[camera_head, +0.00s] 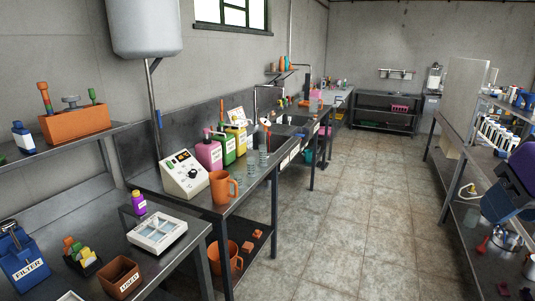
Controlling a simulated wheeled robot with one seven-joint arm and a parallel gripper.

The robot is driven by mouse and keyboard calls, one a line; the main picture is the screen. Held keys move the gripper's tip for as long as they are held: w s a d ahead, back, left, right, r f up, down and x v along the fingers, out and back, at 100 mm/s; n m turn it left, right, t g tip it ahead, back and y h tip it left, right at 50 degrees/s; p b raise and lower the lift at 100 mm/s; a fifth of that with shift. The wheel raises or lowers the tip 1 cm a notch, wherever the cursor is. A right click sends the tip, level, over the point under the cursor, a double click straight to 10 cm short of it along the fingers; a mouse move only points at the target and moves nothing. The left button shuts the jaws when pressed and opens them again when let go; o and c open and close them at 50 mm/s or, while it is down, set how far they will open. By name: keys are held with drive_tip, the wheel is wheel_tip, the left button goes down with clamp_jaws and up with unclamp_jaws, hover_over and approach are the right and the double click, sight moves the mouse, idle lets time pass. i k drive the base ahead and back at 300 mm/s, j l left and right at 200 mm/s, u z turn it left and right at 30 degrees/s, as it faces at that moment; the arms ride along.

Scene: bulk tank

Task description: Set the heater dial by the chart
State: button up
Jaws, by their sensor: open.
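A cream control box (185,175) with a sloped face stands on the steel bench at left centre. Its face carries a dark display, dark knobs and small coloured marks; no label or setting is legible at this size. It is probably the heater control. A small white card with coloured marks (235,115) leans by the wall behind the bottles; it may be the chart, but its writing is too small to read. My gripper's fingers are not visible. A dark blue and purple part at the right edge may be my arm.
An orange mug (222,187) stands just right of the control box, with pink (209,154), green and yellow bottles behind. A white windowed box (158,232) sits on the nearer bench. The tiled aisle (340,215) is clear; a cluttered bench (452,175) lines its right.

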sight(192, 173)
drive_tip(key=i+u, duration=0.1)
drive_tip(key=i, duration=0.55)
drive_tip(key=i+l+u, duration=0.1)
drive_tip(key=i, duration=0.55)
drive_tip(key=i+l+u, duration=0.15)
drive_tip(key=i, duration=0.45)
drive_tip(key=i+l+u, duration=0.4)
drive_tip(key=i, duration=0.25)
drive_tip(key=u, duration=0.6)
drive_tip(key=j+u, duration=0.75)
drive_tip(key=u, duration=0.25)
